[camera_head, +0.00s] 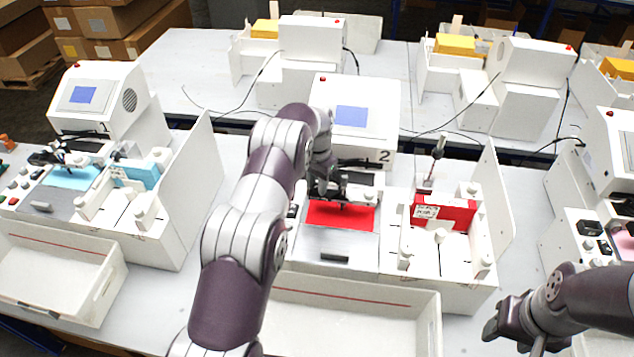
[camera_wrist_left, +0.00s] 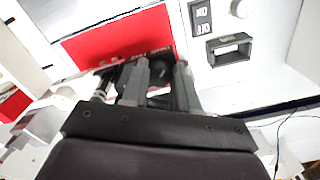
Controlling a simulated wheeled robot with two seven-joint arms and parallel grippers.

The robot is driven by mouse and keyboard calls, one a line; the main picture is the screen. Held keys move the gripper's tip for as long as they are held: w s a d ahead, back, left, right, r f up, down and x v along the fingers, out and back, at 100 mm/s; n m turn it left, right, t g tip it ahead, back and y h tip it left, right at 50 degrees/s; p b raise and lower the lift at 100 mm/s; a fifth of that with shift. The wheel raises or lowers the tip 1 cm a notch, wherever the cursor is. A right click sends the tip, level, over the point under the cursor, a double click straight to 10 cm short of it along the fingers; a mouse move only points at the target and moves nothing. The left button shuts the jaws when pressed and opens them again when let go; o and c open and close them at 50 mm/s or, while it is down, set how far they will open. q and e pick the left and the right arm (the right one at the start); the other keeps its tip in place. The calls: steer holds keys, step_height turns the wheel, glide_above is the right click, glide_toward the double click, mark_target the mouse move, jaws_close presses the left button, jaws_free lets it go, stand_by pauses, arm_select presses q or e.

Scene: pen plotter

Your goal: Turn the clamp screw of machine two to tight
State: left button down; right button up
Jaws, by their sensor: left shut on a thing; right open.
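Machine two (camera_head: 352,120), a white plotter marked 2 with a blue screen, stands in the middle of the head view. Its red sheet (camera_head: 345,217) lies on the grey bed; the red also shows in the left wrist view (camera_wrist_left: 105,40). My left gripper (camera_head: 328,192) reaches down to the pen carriage above the sheet. In the left wrist view its fingers (camera_wrist_left: 160,82) are shut around a dark round part, apparently the clamp screw (camera_wrist_left: 161,72), mostly hidden between them. How far the screw is turned cannot be seen. My right gripper (camera_head: 515,330) is open and empty at the lower right.
A white tray (camera_head: 436,325) stands before machine two. Machine one (camera_head: 95,95) is at the left, another plotter (camera_head: 612,140) at the right.

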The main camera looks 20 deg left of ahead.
arm_select(q)
steer(key=shift+w+r+m, duration=0.2)
steer(key=shift+m, duration=0.7)
steer(key=c, duration=0.8)
jaws_free()
steer(key=shift+c, duration=0.2)
steer(key=shift+f, duration=0.15)
